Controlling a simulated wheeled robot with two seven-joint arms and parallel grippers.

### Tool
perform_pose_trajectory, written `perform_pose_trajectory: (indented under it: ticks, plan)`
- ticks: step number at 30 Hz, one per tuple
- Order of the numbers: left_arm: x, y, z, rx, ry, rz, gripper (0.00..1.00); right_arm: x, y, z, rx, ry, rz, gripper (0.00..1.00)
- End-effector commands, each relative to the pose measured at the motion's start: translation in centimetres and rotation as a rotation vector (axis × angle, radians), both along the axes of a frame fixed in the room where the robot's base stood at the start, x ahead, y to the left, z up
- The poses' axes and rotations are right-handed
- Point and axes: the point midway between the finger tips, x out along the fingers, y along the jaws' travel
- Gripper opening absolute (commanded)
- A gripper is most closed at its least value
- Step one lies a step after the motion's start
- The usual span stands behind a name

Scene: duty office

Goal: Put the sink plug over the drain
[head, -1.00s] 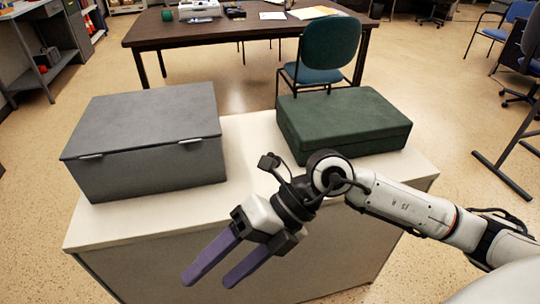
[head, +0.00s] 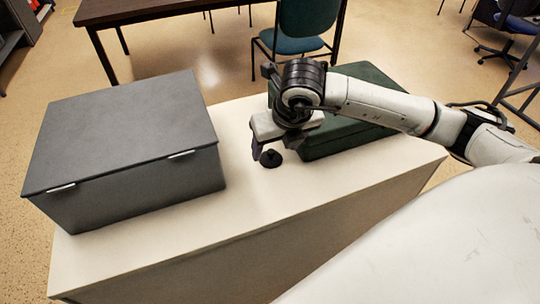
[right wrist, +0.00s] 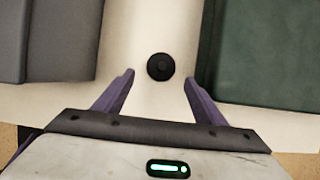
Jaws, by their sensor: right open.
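The sink plug, a small black round piece with a raised knob (head: 271,159), sits on the white counter top (head: 235,205) between two boxes. My right gripper (head: 267,151) points down just above it, with purple fingers. In the right wrist view the plug (right wrist: 160,67) appears between and slightly beyond the tips of the open fingers (right wrist: 159,78), with nothing held. No drain is visible in these views. My left gripper is out of view.
A grey lidded box (head: 130,140) stands on the counter's left. A dark green case (head: 345,130) lies on the right, partly behind my right arm. The counter's front strip is clear. A teal chair (head: 302,35) and brown table (head: 150,12) stand behind.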

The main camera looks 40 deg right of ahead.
Motion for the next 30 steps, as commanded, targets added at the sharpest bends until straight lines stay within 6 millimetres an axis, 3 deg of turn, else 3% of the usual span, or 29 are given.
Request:
perform_pose_trajectory:
  ticks: [10, 19, 20, 27, 30]
  plan:
    - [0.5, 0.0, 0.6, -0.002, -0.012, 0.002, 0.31, 1.9, -0.7, -4.1, 0.001, 0.003, 0.0, 0.64]
    - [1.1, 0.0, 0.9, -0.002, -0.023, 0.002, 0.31, 2.2, -0.8, -4.6, 0.001, 0.0, 0.001, 0.64]
    - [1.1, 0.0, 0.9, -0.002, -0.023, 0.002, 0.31, 2.2, -0.8, -4.6, 0.001, 0.001, 0.001, 0.63]
    - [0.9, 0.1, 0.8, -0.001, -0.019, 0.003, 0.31, 2.2, -0.8, -4.6, 0.001, 0.001, 0.001, 0.22]
    - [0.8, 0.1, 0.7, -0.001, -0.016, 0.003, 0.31, 2.2, -0.8, -4.6, 0.001, 0.0, 0.001, 0.22]
